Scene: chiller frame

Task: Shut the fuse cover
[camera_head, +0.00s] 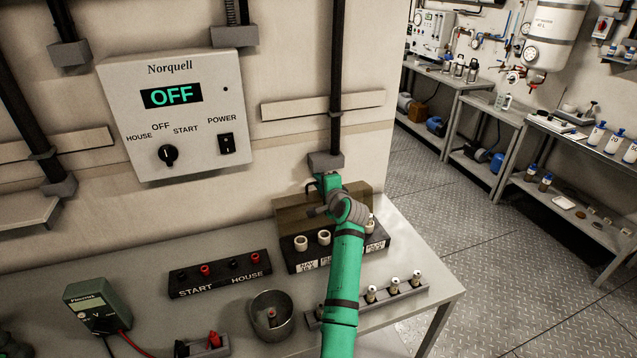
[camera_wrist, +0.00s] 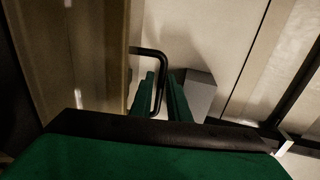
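The fuse cover (camera_head: 290,216) is a brown tinted see-through panel, standing raised behind the row of fuses on the dark fuse block (camera_head: 305,258). Its black bar handle shows in the wrist view (camera_wrist: 153,52), projecting from the brown cover (camera_wrist: 95,60) at the left. My gripper (camera_head: 326,182) is at the upper part of the cover in the head view. In the wrist view its two green fingers (camera_wrist: 162,92) stand close together on both sides of the handle, and appear shut on it. My arm hides part of the cover and block.
A Norquell control box (camera_head: 180,110) reading OFF hangs on the wall. A START/HOUSE terminal block (camera_head: 220,276), a metal cup (camera_head: 271,315), a green meter (camera_head: 97,303) and a rack of fuses (camera_head: 395,290) sit on the bench. A vertical conduit (camera_head: 337,80) runs close behind my gripper.

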